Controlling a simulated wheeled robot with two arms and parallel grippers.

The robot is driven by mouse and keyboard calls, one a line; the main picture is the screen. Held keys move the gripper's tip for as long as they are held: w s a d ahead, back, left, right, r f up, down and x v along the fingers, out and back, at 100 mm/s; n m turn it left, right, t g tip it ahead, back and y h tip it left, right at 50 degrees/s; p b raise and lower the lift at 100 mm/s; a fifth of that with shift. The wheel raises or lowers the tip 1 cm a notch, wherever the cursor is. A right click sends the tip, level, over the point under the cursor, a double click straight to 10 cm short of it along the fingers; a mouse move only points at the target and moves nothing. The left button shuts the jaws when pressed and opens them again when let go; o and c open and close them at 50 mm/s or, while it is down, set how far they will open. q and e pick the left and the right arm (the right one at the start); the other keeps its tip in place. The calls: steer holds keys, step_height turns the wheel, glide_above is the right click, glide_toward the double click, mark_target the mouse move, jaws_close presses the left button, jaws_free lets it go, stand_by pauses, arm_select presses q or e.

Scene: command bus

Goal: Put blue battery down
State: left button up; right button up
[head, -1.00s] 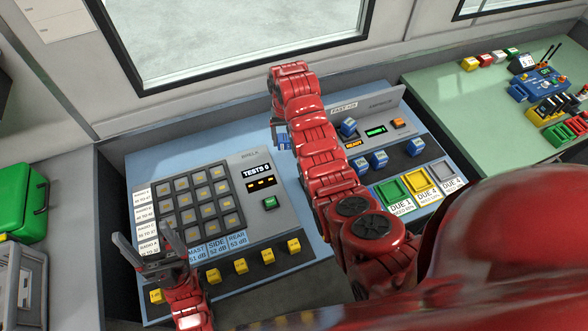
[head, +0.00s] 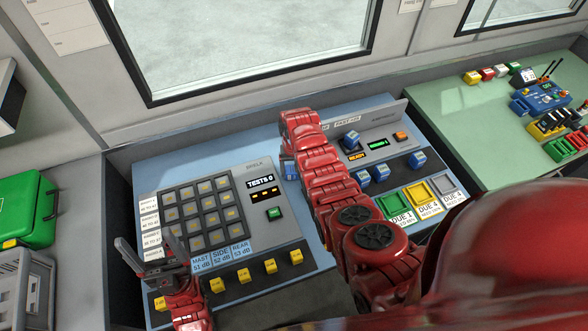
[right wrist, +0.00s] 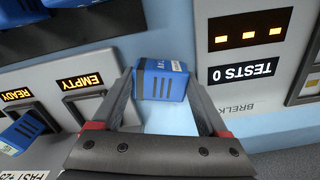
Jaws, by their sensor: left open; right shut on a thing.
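The blue battery (right wrist: 158,80) is between the two fingers of my right gripper (right wrist: 168,112), which is shut on it. It is over or on the light blue desk top, between the tester panel and the charger; I cannot tell if it touches. In the head view a bit of this battery (head: 290,170) shows left of my right arm, which hides the right gripper. The charger shows a READY slot with another blue battery (right wrist: 22,132) and a slot marked EMPTY (right wrist: 82,103). My left gripper (head: 148,246) is open and empty at the tester's lower left.
The keypad tester (head: 215,215) reads TESTS 0. More blue batteries (head: 381,174) stand on a dark strip. Green, yellow and grey trays (head: 420,193) lie in front. A green case (head: 25,205) is at left. A green table (head: 455,120) holds radios and blocks at right.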

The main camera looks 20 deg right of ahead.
steer(key=shift+f, duration=0.25)
steer(key=shift+f, duration=0.15)
steer(key=o, duration=1.2)
steer(key=shift+o, duration=0.2)
steer(key=shift+r, duration=0.25)
